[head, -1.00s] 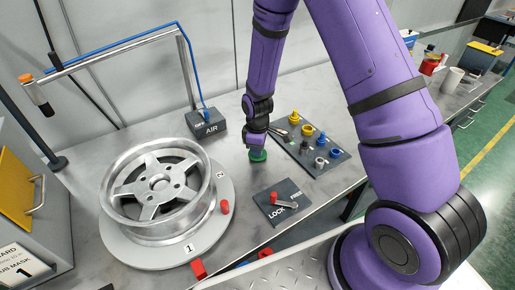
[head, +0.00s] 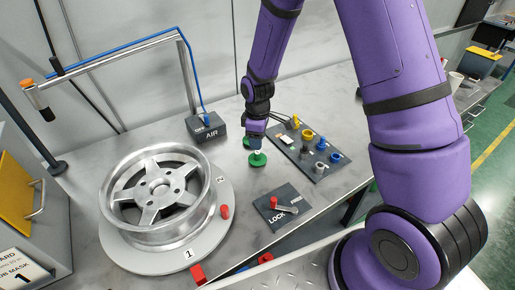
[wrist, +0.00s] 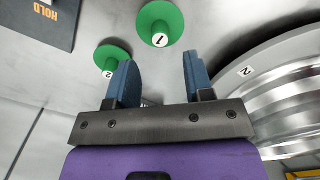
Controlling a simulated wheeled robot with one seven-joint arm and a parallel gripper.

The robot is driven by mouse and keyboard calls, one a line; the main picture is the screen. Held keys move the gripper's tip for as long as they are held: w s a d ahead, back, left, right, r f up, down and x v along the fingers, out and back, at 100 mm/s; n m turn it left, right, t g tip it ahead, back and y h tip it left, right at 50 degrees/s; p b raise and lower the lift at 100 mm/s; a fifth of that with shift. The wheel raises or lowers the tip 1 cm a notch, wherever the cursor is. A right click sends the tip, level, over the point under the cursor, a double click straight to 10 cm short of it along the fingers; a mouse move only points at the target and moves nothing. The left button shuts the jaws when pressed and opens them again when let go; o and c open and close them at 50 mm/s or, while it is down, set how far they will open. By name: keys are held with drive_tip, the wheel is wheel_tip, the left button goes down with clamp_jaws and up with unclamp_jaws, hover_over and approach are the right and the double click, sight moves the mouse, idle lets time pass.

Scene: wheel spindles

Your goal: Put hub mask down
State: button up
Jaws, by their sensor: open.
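Two green disc-shaped hub masks stand on the grey bench between the wheel and the dark tool board. The other green mask (head: 246,142) shows only partly beside the gripper. In the wrist view one mask is marked 1 (wrist: 160,22) and the other is marked 2 (wrist: 109,54). My gripper's blue fingers (wrist: 157,72) are apart with nothing between them. The left finger overlaps mask 2 in the picture; contact cannot be told.
A silver wheel (head: 160,190) lies on a round turntable (head: 215,236) at the left. A LOCK lever plate (head: 283,206) is in front of the masks. The tool board (head: 325,160) with coloured knobs is to the right, and the AIR box (head: 207,127) is behind.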

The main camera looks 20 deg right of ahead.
drive_tip(key=shift+r, duration=2.75)
wheel_tip(320, 180, up, 12)
drive_tip(key=f+m+t, duration=0.1)
drive_tip(key=m, duration=0.2)
hover_over(258, 152)
drive_tip(key=s+d, duration=0.2)
drive_tip(key=s, duration=0.2)
drive_tip(key=s+d+r+m+t, duration=0.2)
drive_tip(key=s+r, duration=0.4)
drive_tip(key=r, duration=0.4)
drive_tip(key=s+d+r+m+t, duration=0.1)
drive_tip(key=s+r+m, duration=0.2)
drive_tip(key=s, duration=0.5)
drive_tip(key=s+d+r+m+t, duration=0.1)
drive_tip(key=s+r+m, duration=0.2)
drive_tip(key=s, duration=0.6)
wheel_tip(258, 152, up, 2)
drive_tip(key=shift+s+d+r, duration=0.15)
drive_tip(key=shift+d, duration=0.25)
